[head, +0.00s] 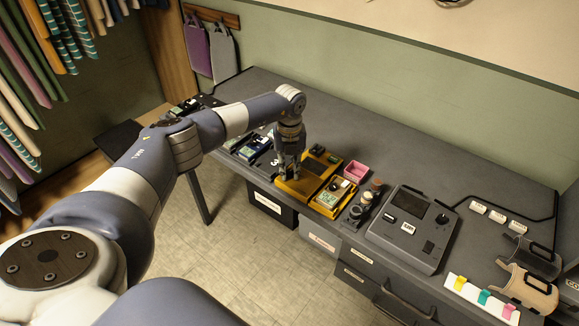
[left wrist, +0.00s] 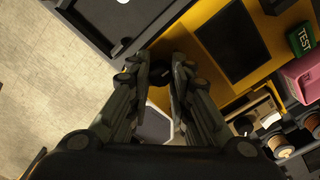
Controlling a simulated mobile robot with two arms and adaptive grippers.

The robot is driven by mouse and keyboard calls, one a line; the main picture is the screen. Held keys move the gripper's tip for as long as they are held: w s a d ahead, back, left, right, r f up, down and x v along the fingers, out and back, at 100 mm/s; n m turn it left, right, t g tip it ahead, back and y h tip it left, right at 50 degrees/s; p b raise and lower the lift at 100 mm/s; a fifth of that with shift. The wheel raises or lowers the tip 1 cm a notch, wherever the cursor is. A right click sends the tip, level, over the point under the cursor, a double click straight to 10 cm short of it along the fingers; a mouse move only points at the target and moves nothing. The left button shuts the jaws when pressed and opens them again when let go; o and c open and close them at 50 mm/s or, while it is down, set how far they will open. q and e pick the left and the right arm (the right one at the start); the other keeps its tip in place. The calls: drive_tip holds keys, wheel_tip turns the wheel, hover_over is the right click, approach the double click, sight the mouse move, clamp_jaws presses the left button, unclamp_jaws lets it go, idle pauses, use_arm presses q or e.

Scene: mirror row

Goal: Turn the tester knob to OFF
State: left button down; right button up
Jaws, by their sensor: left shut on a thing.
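The yellow tester (head: 314,184) lies on the grey bench, below my left arm's wrist. In the left wrist view the tester (left wrist: 201,39) shows a dark screen and yellow casing. The dark knob (left wrist: 160,71) is between the fingertips of my left gripper (left wrist: 158,76), close to the tester's edge. My left gripper (head: 288,172) points down over the left part of the tester and is shut on the knob. The fingers hide most of the knob, so its setting cannot be read. My right gripper is not in view.
A pink bin (head: 356,171) and a second yellow tray (head: 331,199) stand right of the tester. A grey console (head: 410,228) is farther right. A green TEST block (left wrist: 301,39) sits beside the tester. The bench's back stretch is clear.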

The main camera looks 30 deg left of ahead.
sight(290, 171)
use_arm(q)
drive_tip(key=shift+n, duration=0.3)
drive_tip(key=c, duration=1.4)
unclamp_jaws()
wheel_tip(290, 171, up, 12)
drive_tip(key=shift+r, duration=0.1)
